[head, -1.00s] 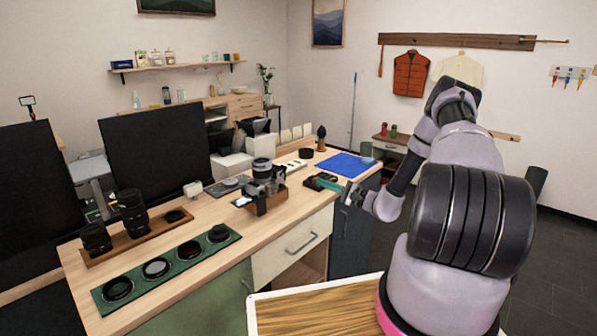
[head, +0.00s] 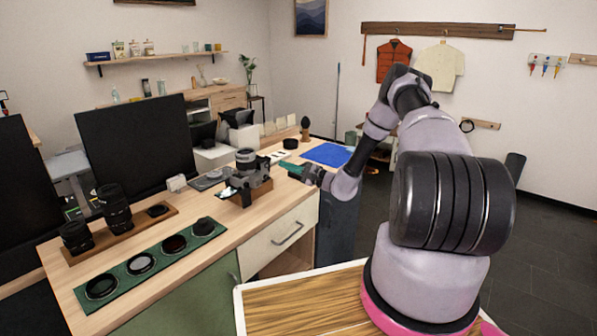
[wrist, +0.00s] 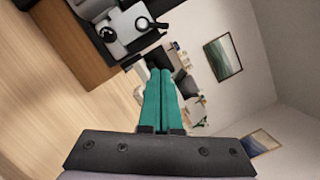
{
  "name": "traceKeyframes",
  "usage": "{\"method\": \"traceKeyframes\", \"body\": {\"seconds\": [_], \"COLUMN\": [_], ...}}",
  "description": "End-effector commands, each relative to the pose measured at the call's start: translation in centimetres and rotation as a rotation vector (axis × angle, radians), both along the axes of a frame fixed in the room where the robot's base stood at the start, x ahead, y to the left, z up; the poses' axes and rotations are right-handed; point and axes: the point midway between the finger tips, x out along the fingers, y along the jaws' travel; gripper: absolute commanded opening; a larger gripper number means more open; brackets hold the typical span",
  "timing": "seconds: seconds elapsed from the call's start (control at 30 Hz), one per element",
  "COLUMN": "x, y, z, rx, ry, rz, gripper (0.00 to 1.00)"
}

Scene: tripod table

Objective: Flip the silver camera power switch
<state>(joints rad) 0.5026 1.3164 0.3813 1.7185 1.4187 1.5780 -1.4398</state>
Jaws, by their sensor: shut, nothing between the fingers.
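The silver camera (head: 247,172) sits in a wooden cradle (head: 250,194) on the workbench. In the wrist view its silver top plate (wrist: 124,30) shows at the upper left, with black round dials and a small lever-like part at its right end. I cannot tell for sure which part is the power switch. My gripper (head: 284,167) is at the right of the camera in the head view, apart from it. In the wrist view its teal fingers (wrist: 160,72) are together and empty, with the tips below and right of the top plate.
Lenses (head: 115,208) stand on a wooden tray at the left, and a green mat (head: 150,266) with round filters lies in front. A black monitor (head: 137,145) stands behind. A blue mat (head: 326,155) lies at the bench's far right.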

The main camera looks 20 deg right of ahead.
Motion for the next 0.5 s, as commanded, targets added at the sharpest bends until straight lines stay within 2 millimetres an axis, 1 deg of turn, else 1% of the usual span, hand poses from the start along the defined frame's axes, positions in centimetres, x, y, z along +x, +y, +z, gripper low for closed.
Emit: {"method": "traceKeyframes", "body": {"seconds": [0.03,0.1,0.2,0.33,0.5], "x": [0.4,-0.5,-1.1,-1.5,-1.7], "y": [0.8,1.5,2.3,2.8,3.0], "z": [0.2,1.0,1.7,2.2,2.4], "rx": [0.0,0.0,0.0,0.0,-0.001], "ry": [0.0,0.001,0.001,0.001,0.001], "rz": [0.002,0.002,0.001,0.001,0.0], "gripper": [0.0,0.0,0.0,0.0,0.0]}}
